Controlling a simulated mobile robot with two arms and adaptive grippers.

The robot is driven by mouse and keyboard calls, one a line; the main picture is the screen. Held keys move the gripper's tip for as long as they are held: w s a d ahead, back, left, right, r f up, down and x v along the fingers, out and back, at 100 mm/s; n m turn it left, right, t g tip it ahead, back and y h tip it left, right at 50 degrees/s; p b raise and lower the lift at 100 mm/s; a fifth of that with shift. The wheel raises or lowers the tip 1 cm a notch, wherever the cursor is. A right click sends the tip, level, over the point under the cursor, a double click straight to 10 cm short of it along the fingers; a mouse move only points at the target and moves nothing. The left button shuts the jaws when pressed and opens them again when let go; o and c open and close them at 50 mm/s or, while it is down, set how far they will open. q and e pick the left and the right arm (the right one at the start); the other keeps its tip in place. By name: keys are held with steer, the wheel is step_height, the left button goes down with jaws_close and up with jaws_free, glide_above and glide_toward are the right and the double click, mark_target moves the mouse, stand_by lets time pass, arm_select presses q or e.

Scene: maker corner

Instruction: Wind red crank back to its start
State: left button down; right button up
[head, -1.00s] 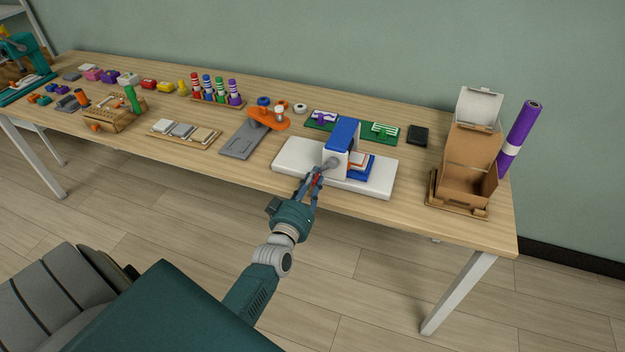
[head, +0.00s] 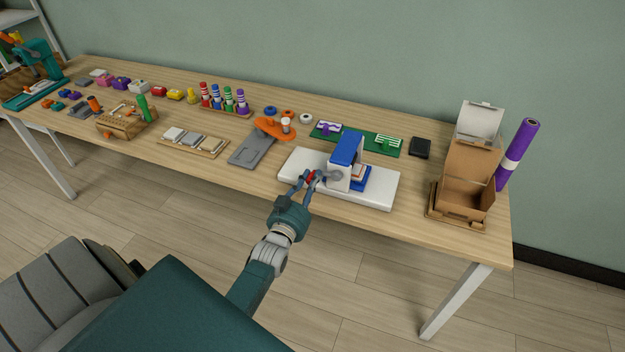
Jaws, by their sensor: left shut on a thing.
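The crank machine stands near the table's front edge: a white base (head: 376,195) with a blue-topped white head (head: 348,149). A grey crank arm (head: 331,176) comes out of the head's left side, and the red crank (head: 311,176) handle is at its left end. My left gripper (head: 309,178) is shut on the red handle, with its fingers on either side of it. A blue block with layered pieces (head: 359,178) sits on the base beside the head. My right gripper is out of view.
A grey plate (head: 253,149) with an orange part (head: 269,127) lies left of the machine. A green board (head: 357,140) is behind it. An open cardboard box (head: 468,192) and a purple roll (head: 517,154) stand at the right end.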

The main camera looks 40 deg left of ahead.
mark_target(313, 172)
arm_select(q)
steer(key=r+m+p, duration=0.1)
steer(key=m, duration=0.1)
steer(key=shift+r+m, duration=0.4)
steer(key=m, duration=0.1)
steer(key=r+m+p, duration=0.1)
steer(key=shift+d+r+m, duration=0.2)
steer(key=shift+d+m, duration=0.05)
steer(key=shift+m, duration=0.15)
steer(key=m, duration=0.1)
steer(key=r+m, duration=0.1)
steer(key=shift+w+d+r+m, duration=0.1)
steer(key=shift+d+m, duration=0.2)
steer(key=shift+w+d+r+m, duration=0.1)
steer(key=shift+d+r+m, duration=0.2)
steer(key=shift+m, duration=0.45)
steer(key=shift+w+d+r+m, duration=0.1)
steer(key=shift+d+r+m, duration=0.2)
steer(key=shift+m, duration=0.45)
steer(key=c, duration=1.6)
jaws_free()
steer(key=shift+o, duration=0.2)
steer(key=shift+s, duration=0.1)
